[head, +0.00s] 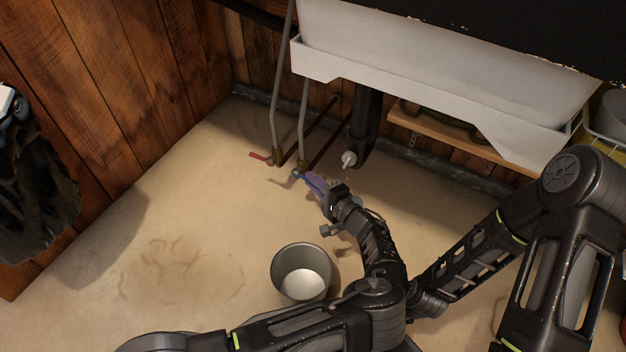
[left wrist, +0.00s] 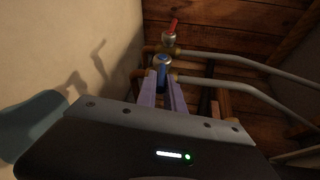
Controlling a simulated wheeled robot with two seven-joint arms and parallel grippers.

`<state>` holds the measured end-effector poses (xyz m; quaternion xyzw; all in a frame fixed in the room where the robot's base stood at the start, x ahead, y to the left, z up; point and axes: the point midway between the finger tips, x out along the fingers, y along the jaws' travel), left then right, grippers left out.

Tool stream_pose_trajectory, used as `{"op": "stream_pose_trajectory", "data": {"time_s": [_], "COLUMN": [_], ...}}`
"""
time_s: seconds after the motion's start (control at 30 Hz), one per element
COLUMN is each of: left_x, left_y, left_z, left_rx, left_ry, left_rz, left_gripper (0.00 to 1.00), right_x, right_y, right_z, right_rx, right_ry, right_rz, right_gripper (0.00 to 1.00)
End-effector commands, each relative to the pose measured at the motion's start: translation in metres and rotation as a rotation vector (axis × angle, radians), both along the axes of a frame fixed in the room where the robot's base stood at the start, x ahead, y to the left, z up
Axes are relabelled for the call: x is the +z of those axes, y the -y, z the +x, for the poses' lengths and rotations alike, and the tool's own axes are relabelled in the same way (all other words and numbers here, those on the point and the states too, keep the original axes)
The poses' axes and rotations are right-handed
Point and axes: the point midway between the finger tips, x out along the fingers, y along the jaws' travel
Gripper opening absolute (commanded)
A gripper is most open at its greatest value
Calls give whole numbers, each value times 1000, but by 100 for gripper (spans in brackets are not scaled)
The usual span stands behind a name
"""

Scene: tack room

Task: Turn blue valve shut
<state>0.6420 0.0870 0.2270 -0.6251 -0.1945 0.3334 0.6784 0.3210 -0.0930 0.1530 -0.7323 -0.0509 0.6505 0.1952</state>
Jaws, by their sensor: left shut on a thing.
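The blue valve (head: 298,175) sits at the lower end of a grey pipe under the sink, close above the floor. It also shows in the left wrist view (left wrist: 162,61), its blue handle pointing toward my gripper. My left gripper (head: 315,184) reaches the valve from the lower right in the head view. Its purple fingers (left wrist: 164,92) are shut on the blue handle, one on each side. The fingers partly hide the handle. I do not see my right gripper.
A red-handled valve (head: 260,156) is just left of the blue one, also seen in the left wrist view (left wrist: 172,27). A metal bucket (head: 302,257) stands on the floor near my arm. The white sink (head: 440,75) overhangs the pipes. The floor at left is clear.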

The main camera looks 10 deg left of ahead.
Motion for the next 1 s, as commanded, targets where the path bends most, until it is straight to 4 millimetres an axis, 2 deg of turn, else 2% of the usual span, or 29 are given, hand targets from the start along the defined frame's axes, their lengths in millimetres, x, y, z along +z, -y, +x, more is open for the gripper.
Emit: {"op": "stream_pose_trajectory", "data": {"time_s": [0.53,0.57,0.8,1.0], "left_x": [-3,-3,-3,-3], "left_y": [-2,-3,-2,-1], "left_z": [-1,-1,-1,-1], "left_rx": [6,6,4,3], "left_ry": [13,13,13,13], "left_rz": [41,41,38,37], "left_gripper": [0,14,34,34], "right_x": [0,0,0,0], "right_y": [0,0,0,0], "right_z": [0,0,0,0], "right_rx": [0,0,0,0], "right_ry": [0,0,0,0], "right_rz": [0,0,0,0], "right_gripper": [36,36,36,36]}}
